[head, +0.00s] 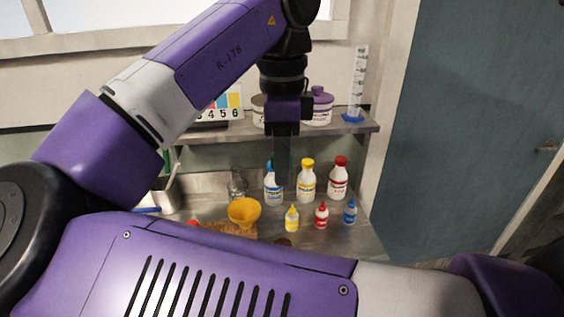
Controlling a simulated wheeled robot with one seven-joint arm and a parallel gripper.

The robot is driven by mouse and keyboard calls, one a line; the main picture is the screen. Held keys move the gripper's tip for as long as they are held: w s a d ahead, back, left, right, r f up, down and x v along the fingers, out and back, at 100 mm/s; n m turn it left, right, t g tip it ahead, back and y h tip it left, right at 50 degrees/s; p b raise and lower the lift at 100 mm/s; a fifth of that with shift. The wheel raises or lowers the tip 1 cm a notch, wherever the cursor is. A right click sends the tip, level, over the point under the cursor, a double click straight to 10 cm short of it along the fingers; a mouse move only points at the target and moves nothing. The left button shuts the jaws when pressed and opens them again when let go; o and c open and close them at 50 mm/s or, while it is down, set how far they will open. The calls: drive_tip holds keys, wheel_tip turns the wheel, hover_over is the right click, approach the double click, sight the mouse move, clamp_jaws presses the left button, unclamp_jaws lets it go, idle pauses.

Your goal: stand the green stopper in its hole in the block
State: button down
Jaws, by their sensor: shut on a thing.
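My gripper (282,185) points down in front of the bottles, below the shelf and above the worktop. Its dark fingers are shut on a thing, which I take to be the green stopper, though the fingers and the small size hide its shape. A bit of green shows beside the fingers, and I cannot tell whether it belongs to the stopper. A brown block (243,236) lies on the worktop, left of and below the gripper, partly hidden by my arm. Its holes cannot be made out.
Bottles with blue (273,192), yellow (307,184) and red (339,182) stand at the back, with small dropper bottles (321,217) in front. A shelf (345,126) holds tubs and a measuring cylinder (358,85).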

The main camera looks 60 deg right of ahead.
drive_tip(key=shift+r+p, duration=2.55)
drive_tip(key=shift+p, duration=0.1)
drive_tip(key=shift+f, duration=0.1)
